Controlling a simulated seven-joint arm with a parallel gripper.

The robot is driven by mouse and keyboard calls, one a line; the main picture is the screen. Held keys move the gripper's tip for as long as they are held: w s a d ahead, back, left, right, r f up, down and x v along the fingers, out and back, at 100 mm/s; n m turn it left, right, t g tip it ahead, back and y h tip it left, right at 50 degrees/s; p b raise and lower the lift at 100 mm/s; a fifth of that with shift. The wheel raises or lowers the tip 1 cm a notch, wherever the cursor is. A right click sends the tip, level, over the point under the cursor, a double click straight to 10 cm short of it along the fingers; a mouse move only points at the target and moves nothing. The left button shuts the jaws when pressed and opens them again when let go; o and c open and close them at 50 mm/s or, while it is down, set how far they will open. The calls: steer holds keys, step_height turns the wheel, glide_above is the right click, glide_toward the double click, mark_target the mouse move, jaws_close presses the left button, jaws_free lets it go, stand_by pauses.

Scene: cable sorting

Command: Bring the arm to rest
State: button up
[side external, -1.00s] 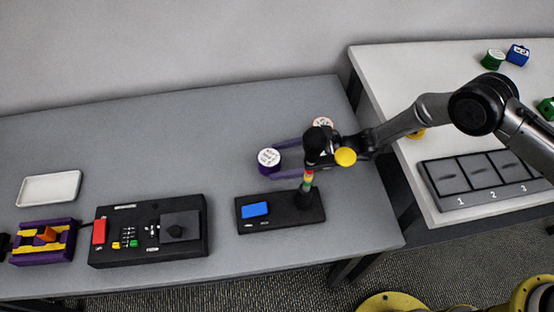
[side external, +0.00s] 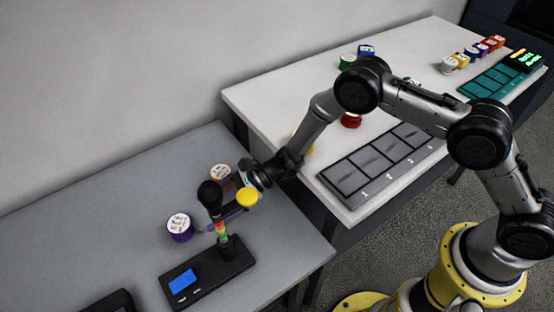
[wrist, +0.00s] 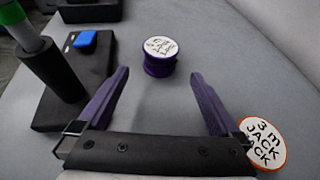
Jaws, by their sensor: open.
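My gripper (side external: 214,206) has two purple fingers, spread apart with nothing between them. It is low over the grey table, at the end of my reaching arm. In the wrist view, a purple cable spool (wrist: 160,57) with a white printed top stands upright just beyond the open fingertips, apart from them. It also shows in the side view (side external: 180,228). A white-topped spool with an orange rim (wrist: 263,143) is beside the right finger in the wrist view. Its top reads "3 m JACK JACK". It shows in the side view (side external: 220,174) too, partly behind my gripper.
A black device with a blue screen (side external: 207,274) and an upright post with coloured bands stands close to my gripper. On the white table are a numbered tray (side external: 340,182), a red spool (side external: 351,121), and several spools near a teal tray (side external: 497,80) at the far right.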

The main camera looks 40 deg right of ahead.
steer(key=shift+w+d+r, duration=0.2)
steer(key=shift+w+r, duration=0.05)
steer(key=shift+w, duration=0.05)
steer(key=w+d+r+n+t, duration=0.1)
steer(key=d+r+n, duration=0.15)
steer(key=r, duration=1.05)
steer(key=w+d+r+n+t, duration=0.1)
steer(key=d+r+n, duration=0.15)
steer(key=r, duration=0.95)
steer(key=s+d+r+n, duration=0.3)
steer(key=s+d+r, duration=0.3)
steer(key=s+r, duration=0.25)
steer(key=s+d+r+n+h, duration=0.25)
steer(key=s+d, duration=0.25)
steer(key=s, duration=0.3)
steer(key=s+d+r+n+h, duration=0.1)
steer(key=s+d+n+h, duration=0.25)
steer(key=s+d, duration=0.3)
steer(key=s+d+f+n+t+h, duration=0.1)
steer(key=s+d+f+n+h, duration=0.5)
steer(key=s+d, duration=0.4)
step_height(320, 180, down, 2)
steer(key=d+h, duration=0.1)
steer(key=d, duration=0.1)
steer(key=shift+s+d+f, duration=0.15)
steer(key=shift+s+d, duration=0.1)
steer(key=shift+d, duration=0.15)
